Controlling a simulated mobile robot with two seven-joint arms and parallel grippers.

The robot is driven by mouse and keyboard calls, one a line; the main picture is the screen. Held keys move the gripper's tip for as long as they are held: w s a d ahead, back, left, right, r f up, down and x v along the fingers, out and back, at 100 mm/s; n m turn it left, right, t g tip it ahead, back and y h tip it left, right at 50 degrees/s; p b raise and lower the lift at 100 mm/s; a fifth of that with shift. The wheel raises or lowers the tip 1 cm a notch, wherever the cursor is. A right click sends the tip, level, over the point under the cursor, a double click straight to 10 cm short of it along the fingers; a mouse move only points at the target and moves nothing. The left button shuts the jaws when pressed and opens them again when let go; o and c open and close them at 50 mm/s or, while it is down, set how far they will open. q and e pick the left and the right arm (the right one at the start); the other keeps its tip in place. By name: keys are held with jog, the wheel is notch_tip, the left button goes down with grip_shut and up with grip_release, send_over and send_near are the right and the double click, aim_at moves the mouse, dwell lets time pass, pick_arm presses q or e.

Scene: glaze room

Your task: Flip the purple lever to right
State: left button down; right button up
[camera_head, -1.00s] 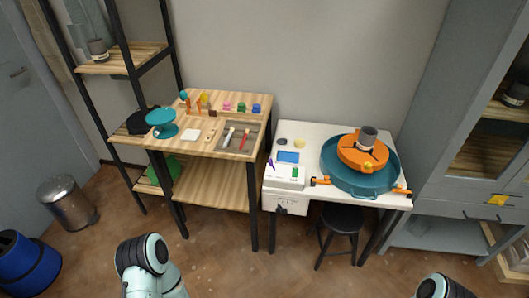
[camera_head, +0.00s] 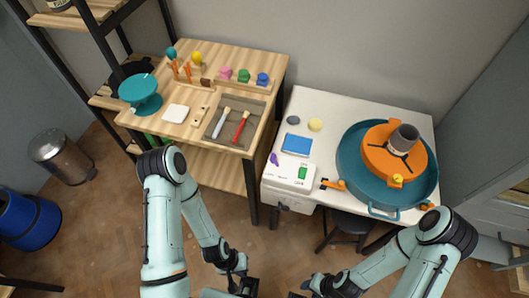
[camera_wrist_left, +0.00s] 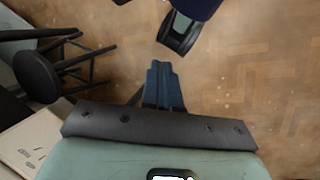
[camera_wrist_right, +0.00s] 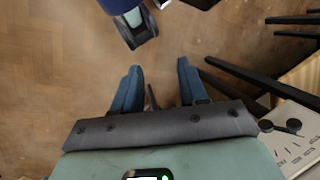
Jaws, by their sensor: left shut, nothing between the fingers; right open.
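The small purple lever (camera_head: 274,159) stands on the left part of a white control box (camera_head: 288,181) at the front left of the white table. Its top seems to lean to the left, but it is small. A green switch (camera_head: 302,172) sits to its right on the same box. My left gripper (camera_head: 250,286) is in front of the table, low in the head view, well apart from the lever. In the left wrist view its blue fingers (camera_wrist_left: 162,68) are together and empty. My right gripper (camera_head: 298,294) is beside it; its fingers (camera_wrist_right: 160,68) are apart and empty.
A teal wheel basin (camera_head: 350,178) with an orange disc (camera_head: 376,161) and a grey cup fills the table's right side. A wooden tool table (camera_head: 230,62) stands left. A dark stool (camera_head: 345,226) is underneath the white table.

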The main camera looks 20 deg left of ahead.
pick_arm(q)
jog(key=shift+s, duration=0.3)
pick_arm(e)
jog(key=shift+s, duration=0.3)
pick_arm(q)
jog(key=w+r+n+t+h+b, duration=0.4)
jog(key=w+h+b, duration=0.25)
jog(key=w, duration=0.25)
jog(key=w+r+n+t+h+b, duration=0.3)
jog(key=w+h+b, duration=0.2)
jog(key=w+b, duration=0.35)
jog(key=w+a+r+n+t+b, duration=0.1)
jog(key=w+a+r+t+b, duration=0.1)
jog(key=w+a+r+t, duration=0.6)
jog(key=shift+w+r+n+t, duration=0.15)
jog(key=shift+w+n+t, duration=0.15)
jog(key=shift+w+t, duration=0.3)
pick_arm(e)
jog(key=w+d+f+t, duration=0.1)
jog(key=w+f, duration=0.1)
jog(key=f, duration=0.6)
jog(key=w+d+f+t, duration=0.1)
jog(key=w+f, duration=0.2)
jog(key=f, duration=0.6)
jog(key=shift+w+d+m+t+h, duration=0.15)
jog(key=shift+d+m+t+h, duration=0.15)
jog(key=shift+h, duration=0.1)
pick_arm(q)
jog(key=shift+s, duration=0.1)
